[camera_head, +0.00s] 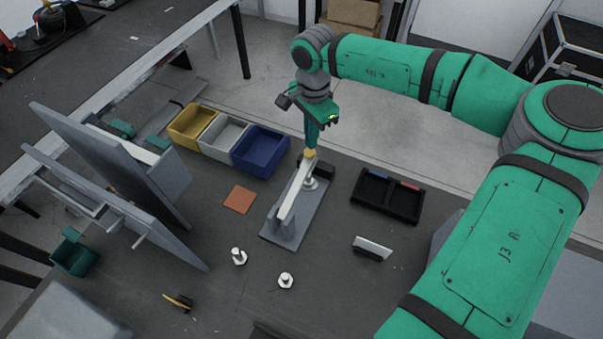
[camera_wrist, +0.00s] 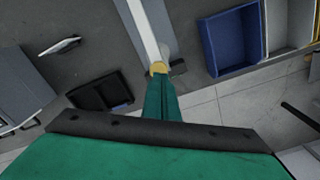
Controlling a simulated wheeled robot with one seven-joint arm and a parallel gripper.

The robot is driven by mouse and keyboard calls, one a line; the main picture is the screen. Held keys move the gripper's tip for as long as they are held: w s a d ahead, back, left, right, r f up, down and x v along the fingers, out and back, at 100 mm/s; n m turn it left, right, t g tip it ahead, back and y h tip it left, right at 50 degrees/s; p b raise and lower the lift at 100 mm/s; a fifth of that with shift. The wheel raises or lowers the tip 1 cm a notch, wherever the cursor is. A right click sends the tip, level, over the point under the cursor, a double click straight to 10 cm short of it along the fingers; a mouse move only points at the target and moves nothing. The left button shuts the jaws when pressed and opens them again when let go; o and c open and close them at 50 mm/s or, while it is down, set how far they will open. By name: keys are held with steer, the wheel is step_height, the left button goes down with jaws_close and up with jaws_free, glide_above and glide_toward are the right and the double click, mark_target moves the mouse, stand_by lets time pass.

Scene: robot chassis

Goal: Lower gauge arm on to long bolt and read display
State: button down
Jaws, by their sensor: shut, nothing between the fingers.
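The gauge has a grey base plate (camera_head: 268,228) and a long pale arm (camera_head: 292,197) with a yellow tip (camera_head: 310,154). The arm slopes up from the near end toward my gripper. My gripper (camera_head: 310,146) is shut with its fingertips at the yellow tip; I cannot tell whether they touch it. The wrist view shows the shut fingers (camera_wrist: 160,100) and the yellow tip (camera_wrist: 158,69). A silvery round part, perhaps a bolt (camera_head: 310,183), is on the plate beside the arm's far end, partly hidden. Two loose bolts stand nearer: one (camera_head: 238,257), one (camera_head: 286,280).
A small white-faced block, perhaps the display (camera_head: 373,246), lies right of the gauge; its reading is illegible. A black tray (camera_head: 386,211) is at right. Yellow (camera_head: 190,127), grey (camera_head: 222,134) and blue (camera_head: 260,149) bins stand behind. An orange square (camera_head: 239,199) lies left.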

steer(key=shift+f, duration=1.95)
stand_by(0.3)
stand_by(0.3)
steer(key=shift+r, duration=3.55)
